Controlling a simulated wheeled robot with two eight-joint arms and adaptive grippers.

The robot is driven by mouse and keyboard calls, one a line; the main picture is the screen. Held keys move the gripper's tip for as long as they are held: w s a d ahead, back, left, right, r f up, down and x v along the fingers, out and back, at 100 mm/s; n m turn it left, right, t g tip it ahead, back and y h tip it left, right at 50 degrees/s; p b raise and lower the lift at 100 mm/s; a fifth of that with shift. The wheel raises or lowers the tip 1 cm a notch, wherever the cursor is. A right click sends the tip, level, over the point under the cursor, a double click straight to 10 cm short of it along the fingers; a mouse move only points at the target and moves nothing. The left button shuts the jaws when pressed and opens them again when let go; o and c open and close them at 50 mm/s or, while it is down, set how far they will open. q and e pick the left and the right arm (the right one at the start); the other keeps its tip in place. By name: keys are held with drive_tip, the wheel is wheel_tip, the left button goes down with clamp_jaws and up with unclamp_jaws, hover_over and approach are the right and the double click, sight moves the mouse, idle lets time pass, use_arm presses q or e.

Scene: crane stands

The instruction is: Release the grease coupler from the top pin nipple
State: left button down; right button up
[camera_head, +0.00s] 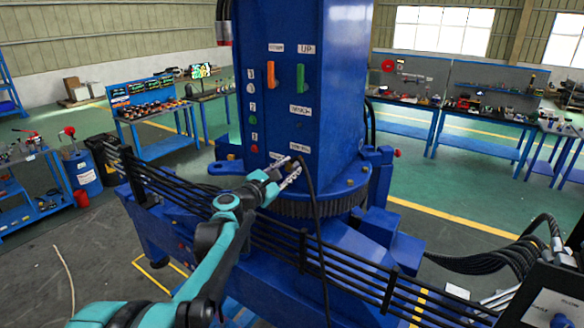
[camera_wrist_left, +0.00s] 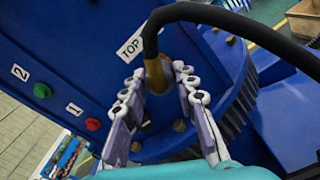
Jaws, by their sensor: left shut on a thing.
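The grease coupler (camera_wrist_left: 158,76) is a dark, brass-toned fitting at the end of a black hose (camera_wrist_left: 235,22). It sits against the blue crane column (camera_head: 295,90), beside a white label reading "TOP" (camera_wrist_left: 131,46). My left gripper (camera_head: 291,168) reaches the lower part of the column, and its fingers (camera_wrist_left: 158,92) are shut around the coupler. The top pin nipple is hidden behind the coupler, so I cannot see the joint between them. In the head view the hose (camera_head: 317,225) hangs down from the gripper past the railing. My right gripper is not in view.
A black railing (camera_head: 285,253) runs below my left arm in front of the crane. A toothed slewing ring (camera_head: 310,206) surrounds the column base. Thick black hoses (camera_head: 490,262) lie at the right. Workbenches (camera_head: 160,118) stand farther back, with open green floor between.

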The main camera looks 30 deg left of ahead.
use_arm(q)
drive_tip(key=shift+s, duration=0.15)
drive_tip(key=shift+s+a, duration=0.15)
drive_tip(key=shift+s, duration=1.8)
